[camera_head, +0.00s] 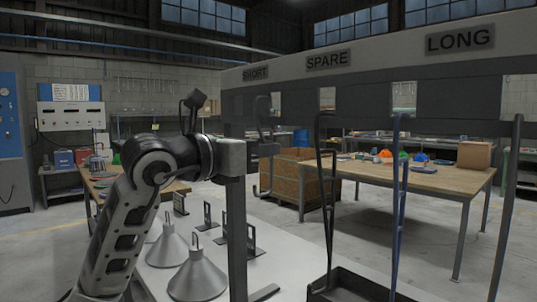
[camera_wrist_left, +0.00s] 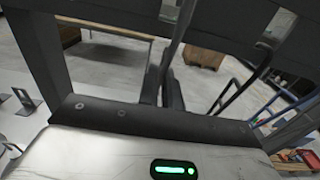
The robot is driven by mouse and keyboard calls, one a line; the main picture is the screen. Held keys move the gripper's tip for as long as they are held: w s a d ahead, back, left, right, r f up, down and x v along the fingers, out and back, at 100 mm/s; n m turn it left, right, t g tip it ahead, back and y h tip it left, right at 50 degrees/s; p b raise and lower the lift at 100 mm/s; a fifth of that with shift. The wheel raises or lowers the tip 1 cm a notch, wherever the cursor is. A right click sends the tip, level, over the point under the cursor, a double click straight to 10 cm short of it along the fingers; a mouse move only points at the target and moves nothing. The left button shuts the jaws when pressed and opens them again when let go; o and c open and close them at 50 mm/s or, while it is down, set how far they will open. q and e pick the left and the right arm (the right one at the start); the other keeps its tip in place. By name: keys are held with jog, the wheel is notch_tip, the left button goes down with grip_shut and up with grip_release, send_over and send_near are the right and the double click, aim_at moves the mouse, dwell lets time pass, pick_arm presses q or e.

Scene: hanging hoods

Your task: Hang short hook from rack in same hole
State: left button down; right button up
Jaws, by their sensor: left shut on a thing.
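The rack (camera_head: 360,60) is a dark panel with signs SHORT (camera_head: 255,73), SPARE (camera_head: 328,60) and LONG (camera_head: 460,38). Square holes show below them, one by SHORT (camera_head: 276,104). My left gripper (camera_head: 268,149) is shut on a thin dark hook, the short hook (camera_head: 257,184), in front of the rack's left end. The hook is upright, with its curved lower end hanging free. Whether its top sits in the hole I cannot tell. In the left wrist view the fingers (camera_wrist_left: 163,90) close around its dark rod (camera_wrist_left: 182,32). My right gripper is out of view.
A black hook (camera_head: 328,200) and a blue hook (camera_head: 398,200) stand upright above a dark tray (camera_head: 345,287). A grey post (camera_head: 237,240) stands beside my left wrist. Grey cones (camera_head: 197,277) and small brackets sit on the white table (camera_head: 275,250). A wooden workbench (camera_head: 420,180) is behind.

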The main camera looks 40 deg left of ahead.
pick_arm(q)
jog(key=shift+s, duration=0.45)
jog(key=shift+s+f+b, duration=0.1)
jog(key=shift+s+b, duration=0.25)
jog(key=shift+b, duration=0.2)
jog(key=s+b, duration=0.4)
jog(key=s, duration=0.5)
jog(key=shift+s+a+r, duration=0.15)
jog(key=shift+a+r, duration=0.15)
jog(key=shift+a, duration=0.15)
